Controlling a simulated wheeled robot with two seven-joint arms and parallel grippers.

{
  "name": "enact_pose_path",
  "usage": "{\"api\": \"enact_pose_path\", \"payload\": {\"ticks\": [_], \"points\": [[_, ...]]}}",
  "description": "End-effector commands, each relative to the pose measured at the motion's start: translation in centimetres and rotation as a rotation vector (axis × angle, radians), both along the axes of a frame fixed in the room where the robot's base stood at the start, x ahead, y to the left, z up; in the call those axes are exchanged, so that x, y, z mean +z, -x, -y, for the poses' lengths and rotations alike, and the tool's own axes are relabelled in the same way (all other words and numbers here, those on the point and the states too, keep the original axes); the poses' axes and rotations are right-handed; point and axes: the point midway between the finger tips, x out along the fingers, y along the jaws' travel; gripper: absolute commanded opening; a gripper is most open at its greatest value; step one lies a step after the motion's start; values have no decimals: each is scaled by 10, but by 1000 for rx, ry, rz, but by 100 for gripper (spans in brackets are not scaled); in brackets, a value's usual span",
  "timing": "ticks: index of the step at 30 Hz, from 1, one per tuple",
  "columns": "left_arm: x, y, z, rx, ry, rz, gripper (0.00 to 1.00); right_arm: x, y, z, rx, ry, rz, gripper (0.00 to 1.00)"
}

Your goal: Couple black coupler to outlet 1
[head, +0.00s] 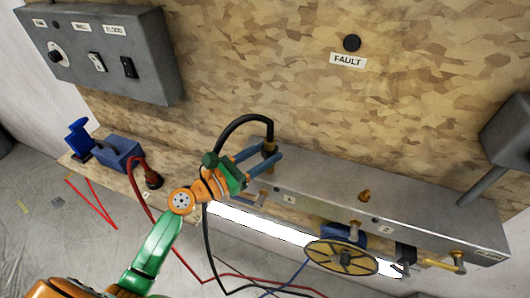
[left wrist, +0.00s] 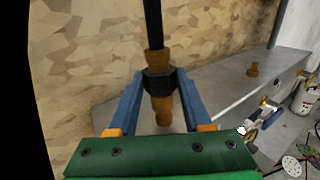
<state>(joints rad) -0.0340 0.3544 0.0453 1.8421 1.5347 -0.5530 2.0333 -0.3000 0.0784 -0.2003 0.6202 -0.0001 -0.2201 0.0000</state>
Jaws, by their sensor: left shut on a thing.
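My left gripper (head: 265,160) has its blue fingers closed around the black coupler (left wrist: 159,84), a dark collar with brass above and below it. A black hose rises from its top and loops over to the left in the head view. The coupler is roughly upright over the left end of the grey manifold (head: 325,189). Outlet 1 is not clearly visible; I cannot tell whether the lower brass touches it or belongs to it. My right gripper is not in view.
A blue box (head: 121,151) with a red hose stands left. A grey switch box (head: 97,50) is on the wooden wall. Hoses lie across the floor below.

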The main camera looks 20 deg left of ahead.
Motion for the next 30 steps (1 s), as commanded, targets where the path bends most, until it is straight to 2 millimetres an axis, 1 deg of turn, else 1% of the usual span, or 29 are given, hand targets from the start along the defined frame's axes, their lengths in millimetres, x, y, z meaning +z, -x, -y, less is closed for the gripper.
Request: {"api": "enact_pose_path", "payload": {"ticks": [19,23,24,26,27,28,30], "points": [[-17,0,0,0,1,-1,0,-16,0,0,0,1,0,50],[-16,0,0,0,1,-1,0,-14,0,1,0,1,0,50],[-16,0,0,0,1,-1,55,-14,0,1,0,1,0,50],[-16,0,0,0,1,0,71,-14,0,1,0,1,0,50],[-16,0,0,0,1,0,82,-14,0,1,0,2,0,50],[-16,0,0,0,1,-1,84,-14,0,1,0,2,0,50],[-16,0,0,0,0,0,84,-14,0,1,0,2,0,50]]}}
